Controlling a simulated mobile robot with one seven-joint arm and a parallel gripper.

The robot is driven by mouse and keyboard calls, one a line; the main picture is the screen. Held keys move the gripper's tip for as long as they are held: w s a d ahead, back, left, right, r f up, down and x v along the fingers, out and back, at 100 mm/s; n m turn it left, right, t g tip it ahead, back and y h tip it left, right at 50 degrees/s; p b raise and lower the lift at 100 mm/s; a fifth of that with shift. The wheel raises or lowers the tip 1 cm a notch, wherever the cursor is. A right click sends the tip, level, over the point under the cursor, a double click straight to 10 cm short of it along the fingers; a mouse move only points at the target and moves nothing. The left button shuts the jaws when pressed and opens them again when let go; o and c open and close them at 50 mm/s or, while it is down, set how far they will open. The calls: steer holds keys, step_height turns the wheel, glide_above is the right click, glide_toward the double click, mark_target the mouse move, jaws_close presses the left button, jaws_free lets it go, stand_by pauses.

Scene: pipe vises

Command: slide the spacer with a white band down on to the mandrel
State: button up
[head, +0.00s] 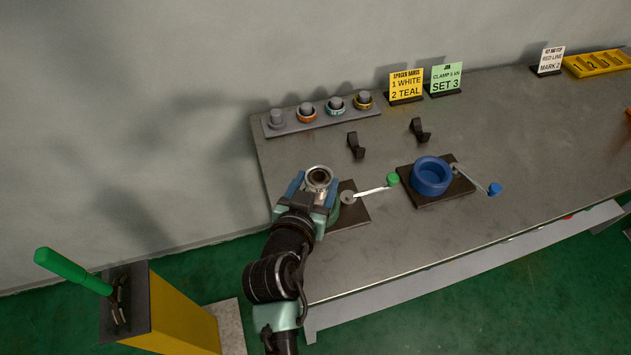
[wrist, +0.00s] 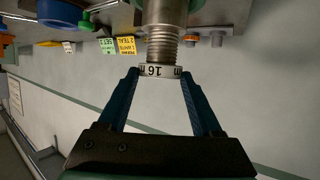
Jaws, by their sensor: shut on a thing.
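The spacer with a white band (wrist: 160,71) sits at the threaded free end of the upright metal mandrel (wrist: 161,30) in the wrist view, where the scene appears upside down. Marks like "16" show on the band. My gripper (wrist: 160,76) is shut on the spacer, one blue finger on each side. I cannot tell how far the spacer is around the mandrel. In the head view my gripper (head: 318,192) is at the bench's left side, and a round metal rim with a dark hole shows between its fingers. The green vise (head: 354,217) below is mostly hidden by my gripper.
The green-knobbed handle (head: 393,180) sticks out right of my gripper. A blue vise (head: 432,176) stands further right. At the back, a rack (head: 290,128) has one bare peg and orange, teal and yellow rings. Two black hooks (head: 355,146) (head: 419,130) stand between.

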steer(key=shift+f+b, duration=1.75)
steer(key=shift+f, duration=0.25)
steer(key=o, duration=1.4)
steer(key=v, duration=1.3)
steer(key=shift+b, duration=0.3)
